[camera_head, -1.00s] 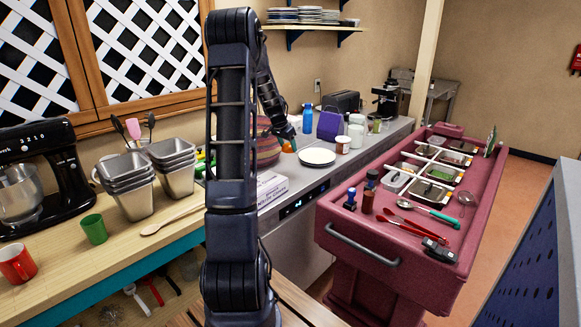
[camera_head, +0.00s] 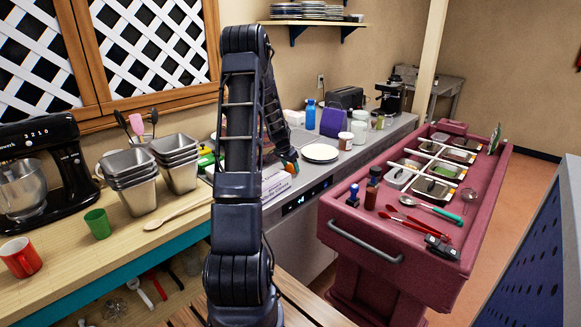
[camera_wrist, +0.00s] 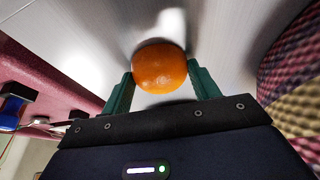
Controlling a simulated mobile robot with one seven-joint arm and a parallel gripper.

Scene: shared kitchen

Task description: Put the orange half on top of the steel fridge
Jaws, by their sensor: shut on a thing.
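The orange half (camera_wrist: 160,68) sits between the green fingers of my gripper (camera_wrist: 160,78) in the wrist view, with its rounded orange skin showing. My gripper is shut on it. A grey metal surface (camera_wrist: 75,35) lies beyond it, with a dark shadow beside the orange; I cannot tell whether they touch. In the head view my gripper (camera_head: 290,160) is low over the steel worktop, left of the white plate, and the orange is mostly hidden. The steel fridge (camera_head: 318,222) stands under this worktop, with a lit display on its front.
A white plate (camera_head: 320,153), a blue bottle (camera_head: 310,115), a purple box (camera_head: 332,122) and jars stand on the worktop. A patterned woven bowl (camera_wrist: 296,75) is close to the right in the wrist view.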

